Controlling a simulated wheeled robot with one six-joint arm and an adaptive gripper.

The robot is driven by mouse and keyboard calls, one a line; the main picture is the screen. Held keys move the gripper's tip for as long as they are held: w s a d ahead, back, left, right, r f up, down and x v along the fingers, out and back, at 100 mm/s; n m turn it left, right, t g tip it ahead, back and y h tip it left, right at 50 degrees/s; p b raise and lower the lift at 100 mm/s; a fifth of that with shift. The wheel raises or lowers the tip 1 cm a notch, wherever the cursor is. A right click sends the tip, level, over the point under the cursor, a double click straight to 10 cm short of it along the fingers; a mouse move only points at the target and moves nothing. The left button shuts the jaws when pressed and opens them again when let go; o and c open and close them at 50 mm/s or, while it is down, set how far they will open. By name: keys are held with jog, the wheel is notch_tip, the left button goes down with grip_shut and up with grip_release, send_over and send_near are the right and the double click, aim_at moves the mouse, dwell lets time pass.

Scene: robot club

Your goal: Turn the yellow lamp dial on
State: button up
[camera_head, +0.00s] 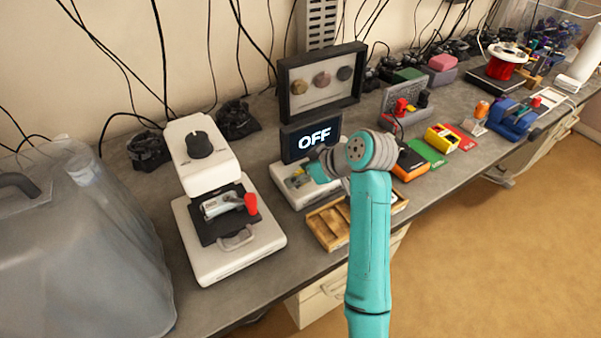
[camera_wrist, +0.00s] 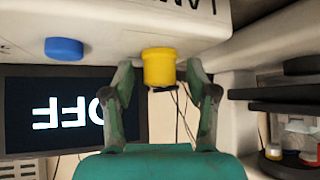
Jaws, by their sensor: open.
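The yellow dial (camera_wrist: 158,70) is a short round knob on a pale panel, near the top middle of the wrist view. The open fingers of my gripper (camera_wrist: 160,74) stand on either side of it, with a small gap showing at each side. A dark display (camera_head: 311,138) behind the box reads OFF. The display (camera_wrist: 27,137) also shows upside down in the wrist view.
A blue knob (camera_wrist: 65,48) sits on the same panel, left of the yellow dial in the wrist view. A white device with a black knob (camera_head: 201,145) stands left of the lamp box. A wooden tray (camera_head: 325,235) lies in front. Coloured items crowd the bench to the right.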

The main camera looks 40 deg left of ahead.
grip_shut()
jog(key=shift+m, duration=0.3)
jog(key=m+t, duration=0.2)
jog(key=shift+s+m+t, duration=0.1)
jog(key=shift+m+t, duration=0.2)
jog(key=shift+m, duration=0.1)
jog(key=m+t+h, duration=0.1)
jog(key=m+t, duration=0.1)
jog(key=m, duration=0.1)
jog(key=shift+m+t+h, duration=0.3)
jog(key=m+t+h, duration=0.1)
jog(key=m, duration=0.2)
jog(key=shift+a+t+h, duration=0.1)
jog(key=shift+t+h, duration=0.3)
jog(key=shift+m+t+h, duration=0.6)
jog(key=shift+m+h, duration=0.4)
jog(key=shift+m, duration=0.7)
